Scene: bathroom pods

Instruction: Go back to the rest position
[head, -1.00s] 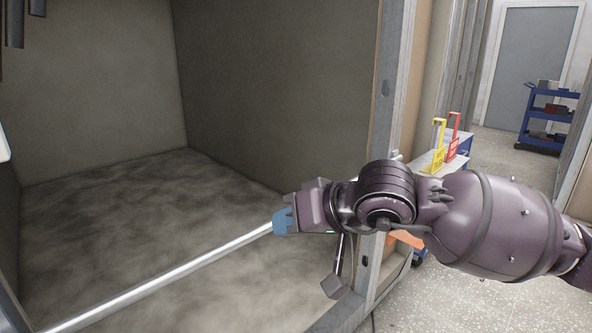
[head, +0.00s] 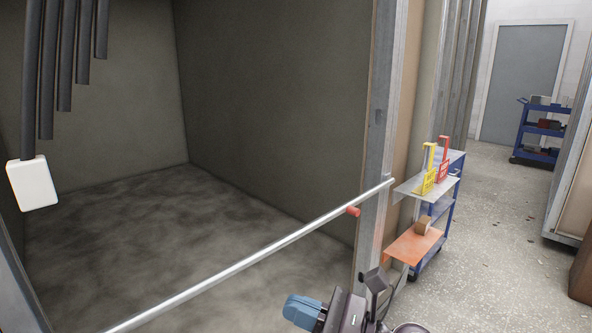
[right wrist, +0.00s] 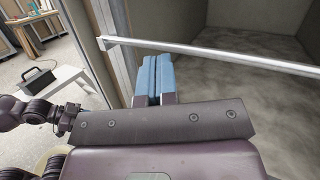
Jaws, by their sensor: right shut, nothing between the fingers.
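My right gripper (head: 303,311) shows at the bottom of the head view, below the metal bar and just inside the pod's front opening. Its blue fingers also show in the right wrist view (right wrist: 154,77). They lie side by side, shut, with nothing between them. The gripper is apart from the bar as far as I can see. Most of the right arm is below the head view's edge. My left gripper is not in the head view.
A metal bar (head: 262,250) crosses the pod's opening, with a red piece (head: 353,211) near its right end. A metal post (head: 376,140) stands at right. A white box (head: 32,184) hangs at left.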

